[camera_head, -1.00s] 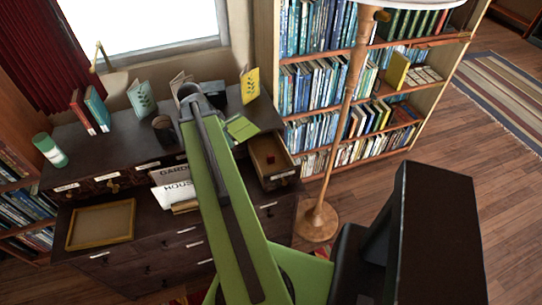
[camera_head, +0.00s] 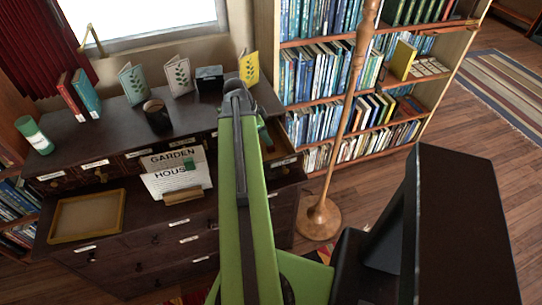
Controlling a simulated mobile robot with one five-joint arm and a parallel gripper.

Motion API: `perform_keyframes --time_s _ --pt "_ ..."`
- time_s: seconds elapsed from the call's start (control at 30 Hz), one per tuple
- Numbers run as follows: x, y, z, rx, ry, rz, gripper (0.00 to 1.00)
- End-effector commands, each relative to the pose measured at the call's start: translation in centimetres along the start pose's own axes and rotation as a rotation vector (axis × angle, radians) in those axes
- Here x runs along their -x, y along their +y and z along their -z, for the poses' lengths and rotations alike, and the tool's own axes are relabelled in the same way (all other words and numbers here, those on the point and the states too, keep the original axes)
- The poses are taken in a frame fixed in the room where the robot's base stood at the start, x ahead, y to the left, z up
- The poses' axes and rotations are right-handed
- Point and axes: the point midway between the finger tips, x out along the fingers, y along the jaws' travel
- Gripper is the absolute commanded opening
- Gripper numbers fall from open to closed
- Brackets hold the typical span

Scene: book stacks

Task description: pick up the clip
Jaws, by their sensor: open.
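A small dark green piece, which looks like the clip (camera_head: 189,163), shows against the white card (camera_head: 172,180) lettered GARDEN HOUSE. It is too small to tell whether it grips the card or sits in front of it. The card stands upright in a wooden holder (camera_head: 183,197) on the dark cabinet's lower ledge. My green arm rises just to the right of the card, and its grey far end is near the back of the cabinet top.
An open drawer (camera_head: 284,158) is partly behind my arm. A mug (camera_head: 157,115), greeting cards and a green-white cylinder (camera_head: 34,136) stand on the cabinet top. A wooden tray (camera_head: 88,214) lies at left. A lamp pole (camera_head: 345,120) stands at right before the bookshelf.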

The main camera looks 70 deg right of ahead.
Motion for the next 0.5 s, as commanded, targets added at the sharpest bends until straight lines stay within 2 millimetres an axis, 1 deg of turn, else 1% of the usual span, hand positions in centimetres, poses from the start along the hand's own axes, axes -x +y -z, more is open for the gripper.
perform_keyframes --time_s 0.03,0.2,0.27,0.37,0.5 --pt "-1.3 0.0 -0.2 0.000 0.000 0.000 0.43" --pt "-1.3 0.0 0.1 0.000 0.000 0.000 0.43" --pt "-1.6 0.0 0.0 0.000 0.000 0.000 0.43" --pt "-3.1 0.0 -0.2 -0.001 0.000 -0.001 0.43" --pt "-5.7 -0.1 -0.5 -0.001 0.000 -0.001 0.43"
